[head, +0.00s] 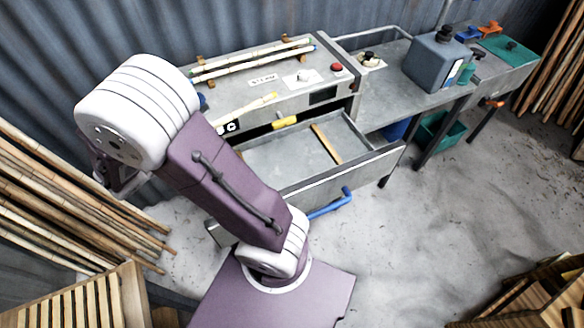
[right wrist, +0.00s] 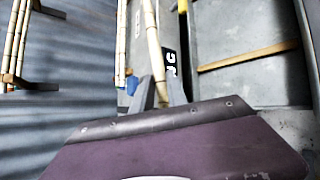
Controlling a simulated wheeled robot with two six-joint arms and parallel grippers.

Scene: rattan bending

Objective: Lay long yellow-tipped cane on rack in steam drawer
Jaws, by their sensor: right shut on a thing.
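A pale cane (right wrist: 153,40) is held between the fingers of my right gripper (right wrist: 160,92), which is shut on it in the right wrist view. In the head view a pale cane (head: 255,105) with a yellow tip (head: 270,97) shows beyond my arm, above the drawer's left side. The steam drawer (head: 340,180) is pulled open under the grey box. A wooden bar of the rack (head: 326,144) lies across it and also shows in the right wrist view (right wrist: 248,54). The arm hides the right gripper in the head view. My left gripper is not in view.
Two canes (head: 250,60) lie on wooden supports on the grey box (head: 335,90). A blue handle (head: 330,204) sticks out at the drawer's front. A yellow block (head: 284,122) is at the drawer opening. A grey canister (head: 435,62) stands on the right bench. Bundled canes (head: 70,200) lean at left.

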